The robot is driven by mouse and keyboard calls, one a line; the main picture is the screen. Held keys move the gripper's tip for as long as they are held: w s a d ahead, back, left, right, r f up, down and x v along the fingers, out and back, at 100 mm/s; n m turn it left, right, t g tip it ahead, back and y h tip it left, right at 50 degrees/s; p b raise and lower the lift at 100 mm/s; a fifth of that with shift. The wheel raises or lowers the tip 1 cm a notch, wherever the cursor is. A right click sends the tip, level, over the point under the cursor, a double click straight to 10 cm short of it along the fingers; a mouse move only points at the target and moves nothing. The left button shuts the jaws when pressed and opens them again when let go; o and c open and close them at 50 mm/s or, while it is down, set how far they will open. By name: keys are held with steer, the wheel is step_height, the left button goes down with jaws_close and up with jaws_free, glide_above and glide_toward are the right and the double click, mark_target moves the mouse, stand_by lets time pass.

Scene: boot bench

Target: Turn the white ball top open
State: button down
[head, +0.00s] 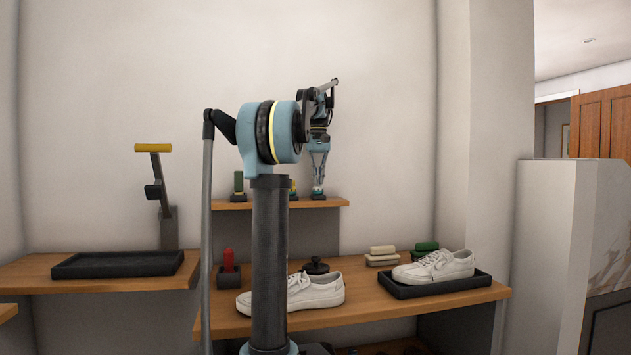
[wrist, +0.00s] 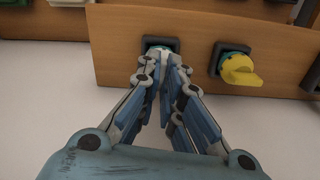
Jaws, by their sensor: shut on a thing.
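My gripper (head: 318,190) points down at the right end of the small wooden wall shelf (head: 240,205) in the head view. In the wrist view my gripper (wrist: 161,62) has its fingertips brought together on the white ball top (wrist: 157,51). Only a small pale part of the ball top shows between the fingers. It sits on a dark square base with a teal collar. The fingers hide most of it, so I cannot tell how far it is turned.
A yellow top (wrist: 240,72) on a similar dark base stands beside it on the shelf. A green-bodied piece (head: 239,184) stands at the shelf's left end. Below are white shoes (head: 436,266), a black tray (head: 118,263) and a red-handled item (head: 228,262).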

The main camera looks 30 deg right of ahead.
steer(key=shift+n, duration=0.9)
steer(key=c, duration=1.7)
jaws_free()
step_height(320, 180, up, 12)
steer(key=shift+w+f, duration=0.1)
